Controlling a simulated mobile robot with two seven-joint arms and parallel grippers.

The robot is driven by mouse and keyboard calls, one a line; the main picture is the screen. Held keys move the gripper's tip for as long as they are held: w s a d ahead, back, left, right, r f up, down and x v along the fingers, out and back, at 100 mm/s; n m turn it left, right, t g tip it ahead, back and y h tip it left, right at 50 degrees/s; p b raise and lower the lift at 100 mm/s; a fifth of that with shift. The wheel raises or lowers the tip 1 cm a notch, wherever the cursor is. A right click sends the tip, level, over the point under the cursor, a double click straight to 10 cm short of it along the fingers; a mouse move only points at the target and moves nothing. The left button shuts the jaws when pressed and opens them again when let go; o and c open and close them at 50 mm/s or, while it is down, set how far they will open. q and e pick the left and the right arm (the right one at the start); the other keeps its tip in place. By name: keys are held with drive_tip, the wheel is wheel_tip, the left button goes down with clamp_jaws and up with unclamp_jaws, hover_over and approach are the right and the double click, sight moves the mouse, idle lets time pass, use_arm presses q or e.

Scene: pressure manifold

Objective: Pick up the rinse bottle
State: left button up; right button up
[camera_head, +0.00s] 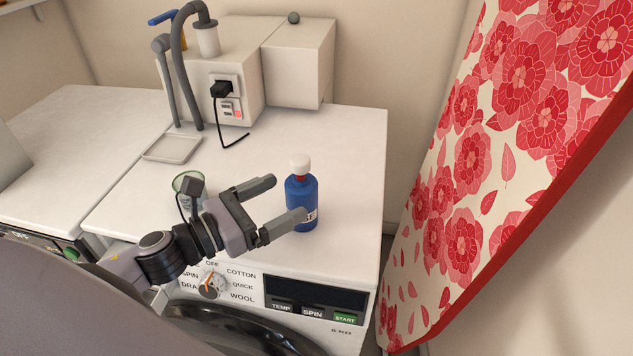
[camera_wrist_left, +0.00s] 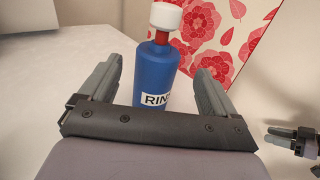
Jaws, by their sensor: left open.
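The rinse bottle (camera_head: 302,197) is blue with a red neck and a white cap, and it stands upright on the white machine top near its front right. Its label reads partly "RIN" in the left wrist view (camera_wrist_left: 164,80). My left gripper (camera_head: 290,199) is open, with its fingers pointing at the bottle. In the left wrist view the fingers (camera_wrist_left: 160,78) are to either side of the bottle, which is seen between and beyond them. I cannot tell whether they touch it. Part of another gripper (camera_wrist_left: 292,138), likely my right, shows at the right edge of the left wrist view.
A green-rimmed cup (camera_head: 189,182) stands behind my left wrist. A shallow tray (camera_head: 173,149) and a white box with hoses and a plug (camera_head: 225,75) are at the back. A floral ironing board (camera_head: 500,150) leans at the right. The top behind the bottle is clear.

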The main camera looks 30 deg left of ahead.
sight(310, 186)
use_arm(q)
drive_tip(key=shift+w, duration=0.3)
drive_tip(key=shift+w+d, duration=0.4)
drive_tip(key=shift+w, duration=0.2)
drive_tip(key=shift+f+p+x, duration=0.2)
drive_tip(key=shift+p+x, duration=0.3)
drive_tip(key=shift+x, duration=0.85)
drive_tip(key=shift+f+p+x, duration=0.2)
drive_tip(key=shift+p+x, duration=0.25)
drive_tip(key=shift+x, duration=0.9)
use_arm(e)
drive_tip(key=shift+s+r, duration=0.3)
drive_tip(key=shift+r, duration=0.4)
use_arm(q)
drive_tip(key=c, duration=1.2)
drive_tip(key=shift+o, duration=0.2)
drive_tip(key=shift+r, duration=0.1)
